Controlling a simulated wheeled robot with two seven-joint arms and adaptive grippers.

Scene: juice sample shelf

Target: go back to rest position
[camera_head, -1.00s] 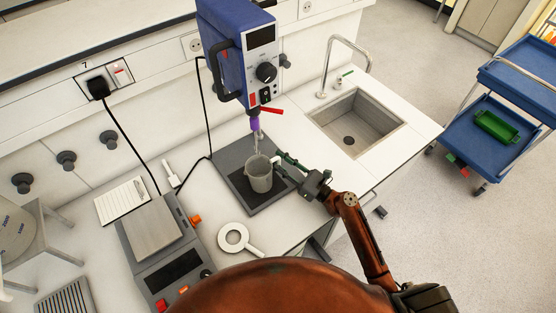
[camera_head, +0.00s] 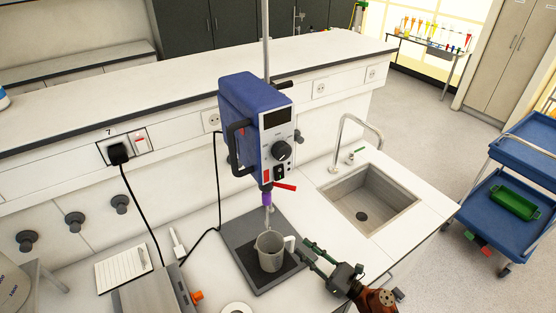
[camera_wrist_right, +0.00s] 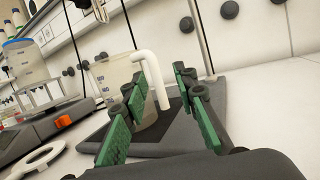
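A grey beaker (camera_head: 270,254) with a white handle stands upright on the dark base plate (camera_head: 236,252) of the stirrer, under its shaft. My right gripper (camera_head: 306,253) is just right of the beaker, near its handle, pointing towards it. In the right wrist view its green finger pads (camera_wrist_right: 160,122) are spread apart with nothing held between them. The beaker (camera_wrist_right: 112,78) and its handle (camera_wrist_right: 152,80) stand beyond the fingers in that view. My left gripper is not in view.
The blue overhead stirrer (camera_head: 258,120) rises above the beaker. A sink (camera_head: 364,201) with a tap is to the right. A blue cart (camera_head: 510,220) stands on the floor at far right.

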